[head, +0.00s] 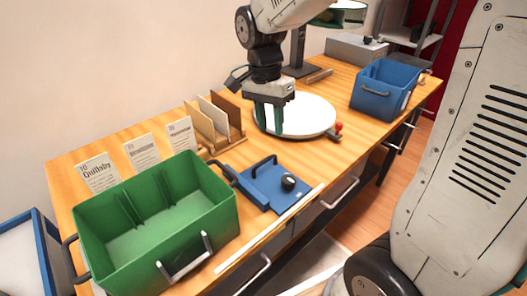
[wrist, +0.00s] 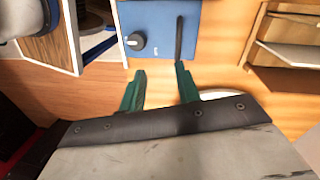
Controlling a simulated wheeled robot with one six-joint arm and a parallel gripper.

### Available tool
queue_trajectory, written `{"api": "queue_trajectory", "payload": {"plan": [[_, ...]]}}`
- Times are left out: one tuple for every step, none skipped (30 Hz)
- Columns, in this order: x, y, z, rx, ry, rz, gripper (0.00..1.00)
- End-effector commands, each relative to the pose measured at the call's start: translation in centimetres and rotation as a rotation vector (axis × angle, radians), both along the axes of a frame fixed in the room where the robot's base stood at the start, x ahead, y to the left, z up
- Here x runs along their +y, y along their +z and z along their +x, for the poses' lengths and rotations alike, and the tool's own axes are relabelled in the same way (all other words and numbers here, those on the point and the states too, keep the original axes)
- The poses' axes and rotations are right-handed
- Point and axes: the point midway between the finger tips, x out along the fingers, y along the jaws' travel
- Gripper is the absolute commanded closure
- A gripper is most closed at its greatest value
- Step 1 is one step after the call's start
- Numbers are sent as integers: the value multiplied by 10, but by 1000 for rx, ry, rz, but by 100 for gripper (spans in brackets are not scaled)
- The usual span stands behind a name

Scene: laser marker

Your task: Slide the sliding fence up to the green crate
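The green crate (head: 217,222) stands at the near left of the wooden table. A flat blue unit (head: 257,194) with a black handle and a black knob lies just right of the crate; it may be the sliding fence, but I cannot be sure. It also shows at the top of the wrist view (wrist: 155,30). My gripper (head: 271,122) is above the table near the left edge of the white disc, beyond the blue unit. In the wrist view my gripper's green fingers (wrist: 161,86) are apart with nothing between them. Its fingertips are apart from the black handle.
The white round disc (head: 308,115) lies behind my gripper, with a red knob (head: 339,127) at its right. A wooden rack (head: 216,122) and several printed cards stand along the wall side. A blue crate (head: 383,95) is at the far right. The table has drawers along its front.

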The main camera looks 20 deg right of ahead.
Motion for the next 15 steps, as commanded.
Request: {"api": "queue_trajectory", "payload": {"plan": [[3, -11, 12, 16, -52, -12, 67], [4, -16, 17, 21, -82, -19, 67], [6, -21, 23, 27, -118, -27, 67], [7, -25, 27, 29, -140, -31, 67], [8, -28, 30, 33, -157, -36, 67], [9, -31, 33, 36, -176, -40, 67], [9, -33, 35, 38, -188, -44, 67], [10, -35, 36, 39, -195, -46, 67], [10, -39, 36, 40, -201, -47, 67], [10, -42, 36, 39, -203, -47, 67], [10, -45, 35, 39, -205, -48, 67], [9, -50, 34, 41, -206, -49, 67], [9, -55, 33, 41, -206, -49, 67], [9, -59, 32, 41, -205, -49, 67], [8, -66, 30, 42, -205, -49, 67]]}}
